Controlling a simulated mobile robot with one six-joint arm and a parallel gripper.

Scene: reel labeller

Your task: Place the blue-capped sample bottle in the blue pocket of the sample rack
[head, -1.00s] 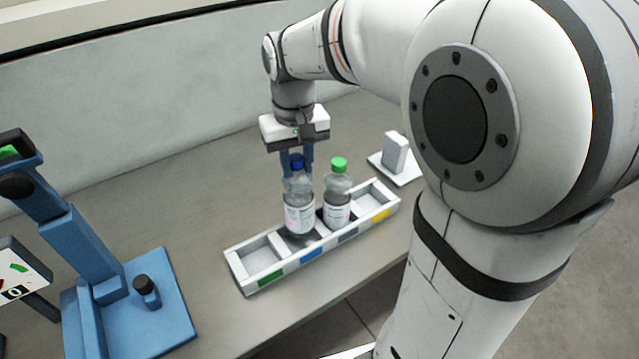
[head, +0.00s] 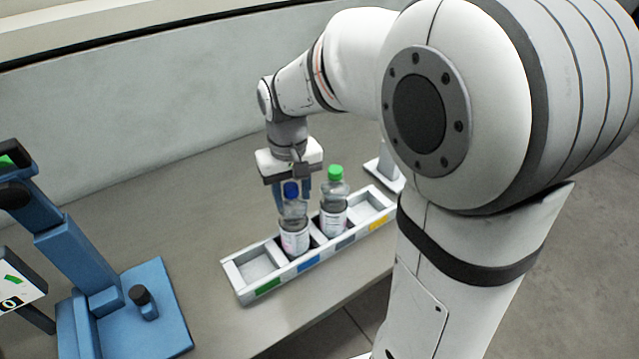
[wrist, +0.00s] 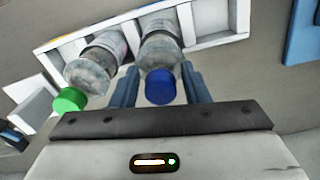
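The blue-capped sample bottle (head: 294,229) stands about upright over the blue-marked pocket of the white sample rack (head: 243,294). Its lower end is hidden behind the rack's front wall, above the blue label (head: 308,262), so it appears inside that pocket; whether it touches the floor cannot be seen. My gripper (head: 293,196) points down with one finger on each side of the bottle, below the cap. In the wrist view, the fingers of my gripper (wrist: 161,78) lie close against both sides of the bottle, with the blue cap (wrist: 161,88) between them.
A green-capped bottle (head: 333,212) stands in the neighbouring pocket to the right, close to my gripper. The green-marked and yellow-marked end pockets look empty. A blue stand (head: 150,325) is at the left. A small white device (head: 388,165) stands beyond the rack's right end.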

